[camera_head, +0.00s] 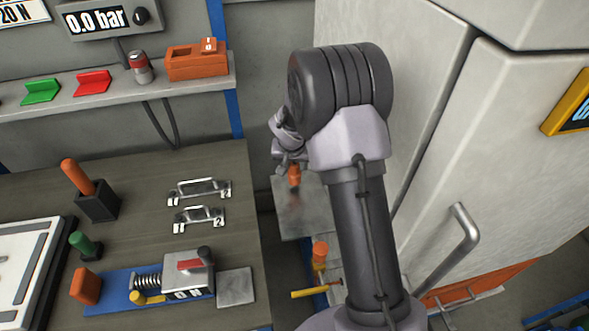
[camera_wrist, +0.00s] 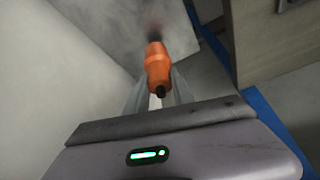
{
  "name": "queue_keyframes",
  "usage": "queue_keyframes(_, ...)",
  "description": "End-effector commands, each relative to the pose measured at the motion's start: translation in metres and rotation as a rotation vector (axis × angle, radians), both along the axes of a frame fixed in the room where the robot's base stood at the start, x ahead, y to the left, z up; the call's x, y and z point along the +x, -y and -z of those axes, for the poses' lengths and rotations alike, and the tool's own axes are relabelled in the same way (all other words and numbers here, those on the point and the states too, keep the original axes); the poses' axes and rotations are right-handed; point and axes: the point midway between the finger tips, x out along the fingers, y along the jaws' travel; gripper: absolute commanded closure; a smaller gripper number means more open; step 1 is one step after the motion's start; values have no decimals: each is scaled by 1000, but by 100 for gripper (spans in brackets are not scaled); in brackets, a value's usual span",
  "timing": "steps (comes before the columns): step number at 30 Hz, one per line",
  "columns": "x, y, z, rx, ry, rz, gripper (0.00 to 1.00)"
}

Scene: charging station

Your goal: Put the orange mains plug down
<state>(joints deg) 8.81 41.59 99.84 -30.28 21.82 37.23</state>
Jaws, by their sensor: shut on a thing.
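The orange mains plug (camera_head: 294,176) shows just below my gripper (camera_head: 291,158) in the head view. I cannot tell whether the plug touches this surface. My arm hides part of the gripper.
A workbench (camera_head: 140,200) with metal handles, a clamp device (camera_head: 188,275) and tool holders stands to the left. A tall grey cabinet (camera_head: 500,130) with a bar handle (camera_head: 465,235) stands close on the right. Another orange item (camera_head: 320,250) and a yellow handle (camera_head: 308,292) are below.

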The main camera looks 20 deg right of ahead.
Motion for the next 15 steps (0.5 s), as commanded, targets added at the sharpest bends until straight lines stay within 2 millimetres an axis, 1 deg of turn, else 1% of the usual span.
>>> queue_keyframes(1, -1, 0, 15, 1, -2, -1, 100)
queue_keyframes(3, -1, 0, 27, 0, -2, -1, 100)
queue_keyframes(9, -1, -1, 25, 0, 0, 0, 100)
queue_keyframes(14, -1, -1, 29, 0, 0, 0, 100)
queue_keyframes(15, -1, -1, 29, 0, 0, 0, 69)
